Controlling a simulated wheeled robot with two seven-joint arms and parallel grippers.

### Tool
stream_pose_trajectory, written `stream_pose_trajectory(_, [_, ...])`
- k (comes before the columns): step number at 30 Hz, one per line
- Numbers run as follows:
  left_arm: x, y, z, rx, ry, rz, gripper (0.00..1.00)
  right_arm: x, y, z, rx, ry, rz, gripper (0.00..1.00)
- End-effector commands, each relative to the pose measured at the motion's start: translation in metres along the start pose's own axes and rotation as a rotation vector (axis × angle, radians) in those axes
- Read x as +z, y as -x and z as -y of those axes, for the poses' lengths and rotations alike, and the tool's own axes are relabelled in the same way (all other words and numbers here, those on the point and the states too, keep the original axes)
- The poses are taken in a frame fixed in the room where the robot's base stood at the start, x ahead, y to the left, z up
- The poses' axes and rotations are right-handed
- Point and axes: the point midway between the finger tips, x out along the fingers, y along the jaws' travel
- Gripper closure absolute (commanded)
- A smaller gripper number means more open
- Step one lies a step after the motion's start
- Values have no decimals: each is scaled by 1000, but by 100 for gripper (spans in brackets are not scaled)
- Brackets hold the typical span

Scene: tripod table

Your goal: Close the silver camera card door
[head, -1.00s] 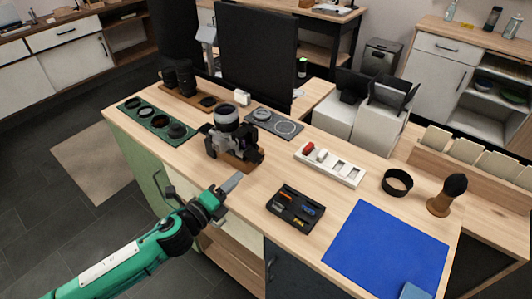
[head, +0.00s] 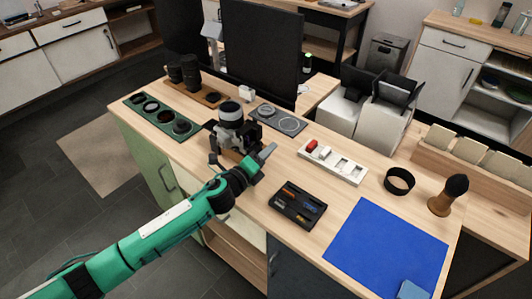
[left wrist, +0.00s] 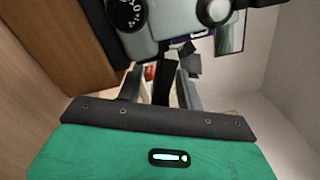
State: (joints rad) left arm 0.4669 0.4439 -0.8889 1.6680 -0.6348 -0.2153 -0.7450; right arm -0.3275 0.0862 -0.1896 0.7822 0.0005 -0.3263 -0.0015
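In the left wrist view, the camera's silver body with a dial (left wrist: 160,18) fills the top, beyond the fingers (left wrist: 160,80). The fingers look apart, with a gap between them; a dark strip shows in that gap, and I cannot tell what it is. The card door cannot be made out clearly. My right gripper is not in view.
A black tray of small cards (head: 297,205) lies right of my left arm. A white holder (head: 332,162), a blue mat (head: 385,245), a black ring (head: 399,181) and a brush (head: 448,196) lie further right. A green lens tray (head: 160,117) is left of the camera.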

Motion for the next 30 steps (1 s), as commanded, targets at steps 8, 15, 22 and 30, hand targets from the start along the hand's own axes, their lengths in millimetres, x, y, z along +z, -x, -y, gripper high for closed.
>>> stream_pose_trajectory(8, [0, 0, 0, 0, 0, 0, 100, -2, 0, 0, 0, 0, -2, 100])
stream_pose_trajectory(15, [0, 0, 1, 0, 14, 1, 100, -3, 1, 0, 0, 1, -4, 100])
stream_pose_trajectory(22, [2, 0, 7, -1, 109, 0, 100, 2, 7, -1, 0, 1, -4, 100])
stream_pose_trajectory(30, [6, 0, 16, 0, 308, 1, 100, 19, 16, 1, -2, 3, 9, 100])
